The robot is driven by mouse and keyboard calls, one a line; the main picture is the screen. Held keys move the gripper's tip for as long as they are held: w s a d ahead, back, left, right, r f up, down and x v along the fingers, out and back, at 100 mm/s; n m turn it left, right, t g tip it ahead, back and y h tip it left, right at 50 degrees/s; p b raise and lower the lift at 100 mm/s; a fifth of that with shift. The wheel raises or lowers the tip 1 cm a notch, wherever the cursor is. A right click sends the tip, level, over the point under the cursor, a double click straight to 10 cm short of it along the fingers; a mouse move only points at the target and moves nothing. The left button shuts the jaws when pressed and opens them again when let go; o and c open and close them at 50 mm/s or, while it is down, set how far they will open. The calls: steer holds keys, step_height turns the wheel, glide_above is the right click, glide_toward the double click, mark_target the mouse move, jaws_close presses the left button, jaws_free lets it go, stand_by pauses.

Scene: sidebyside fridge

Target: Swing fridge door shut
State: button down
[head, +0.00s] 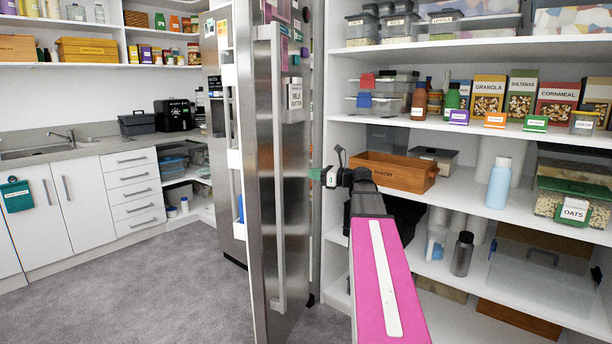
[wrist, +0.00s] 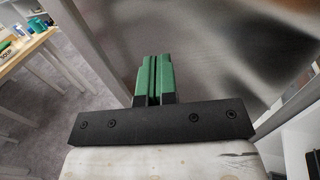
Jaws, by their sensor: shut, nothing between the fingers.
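The stainless steel fridge door (head: 283,180) stands open in the middle of the head view, seen nearly edge-on, with a long vertical handle (head: 277,170). The fridge body (head: 218,130) is behind it to the left, with white door shelves between. My gripper (head: 318,174) is to the right of the door, its green fingertips close to the door's right side. In the wrist view the green fingers (wrist: 154,78) are together with nothing between them, pointing at the brushed metal surface (wrist: 205,50). I cannot tell whether they touch it.
Pantry shelves (head: 465,130) with jars, boxes and a wooden crate (head: 395,172) stand close on the right of my arm. White cabinets (head: 85,195) and a sink counter line the left wall. The grey floor (head: 150,285) at left is clear.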

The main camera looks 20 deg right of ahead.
mark_target(285, 171)
steer(key=shift+x, duration=6.1)
steer(key=shift+a, duration=0.1)
steer(key=w+a+m+t+h, duration=0.7)
steer(key=w+a+h, duration=0.2)
steer(key=w+a, duration=0.75)
steer(key=w, duration=2.1)
steer(key=shift+w, duration=0.4)
